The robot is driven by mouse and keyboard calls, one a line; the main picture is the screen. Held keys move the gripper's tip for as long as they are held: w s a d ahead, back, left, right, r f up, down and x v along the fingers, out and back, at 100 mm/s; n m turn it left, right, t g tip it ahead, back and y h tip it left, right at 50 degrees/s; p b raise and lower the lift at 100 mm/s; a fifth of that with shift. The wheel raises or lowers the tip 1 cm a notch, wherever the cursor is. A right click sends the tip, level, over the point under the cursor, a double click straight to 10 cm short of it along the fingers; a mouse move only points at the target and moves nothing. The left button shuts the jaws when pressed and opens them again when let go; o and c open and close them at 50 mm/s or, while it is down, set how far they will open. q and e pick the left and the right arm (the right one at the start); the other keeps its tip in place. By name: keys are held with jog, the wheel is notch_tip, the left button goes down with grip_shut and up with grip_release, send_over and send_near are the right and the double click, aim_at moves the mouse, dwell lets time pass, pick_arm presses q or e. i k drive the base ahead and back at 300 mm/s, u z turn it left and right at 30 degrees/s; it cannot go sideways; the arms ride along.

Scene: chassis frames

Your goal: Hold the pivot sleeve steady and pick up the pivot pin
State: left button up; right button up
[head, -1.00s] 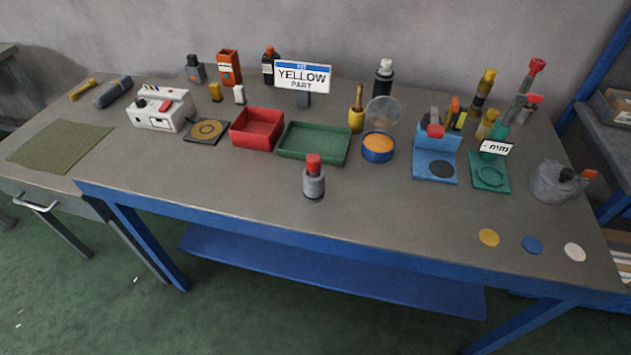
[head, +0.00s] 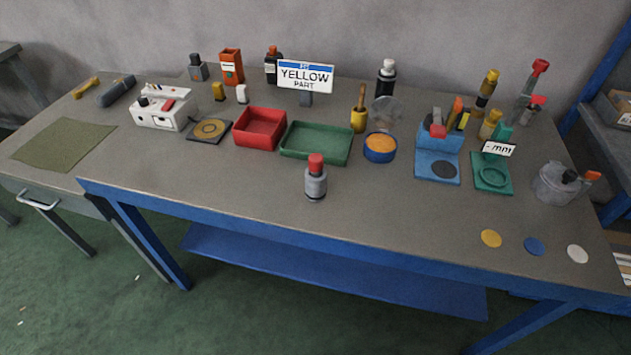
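A grey cylindrical sleeve (head: 316,186) stands upright near the front middle of the table, on a small dark base. A red-topped piece (head: 316,163) sits upright in its top end; it looks like the pivot pin in the pivot sleeve. Only the red head shows, and any lower part is hidden inside the sleeve. Neither of my grippers is in view, and nothing touches the sleeve or the red head.
Behind the sleeve are a red tray (head: 282,128), a green tray (head: 288,151) and a blue tin (head: 380,153). Blue (head: 424,175) and green (head: 481,182) fixtures and a grey pot (head: 552,186) stand right. The table around the sleeve's front and sides is clear.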

aim_at(316, 160)
jog(key=z, duration=0.55)
jog(key=k, duration=1.3)
jog(key=u, duration=0.25)
jog(key=i, duration=0.75)
jog(key=u, duration=0.5)
jog(key=i, duration=1.05)
jog(key=z, duration=0.65)
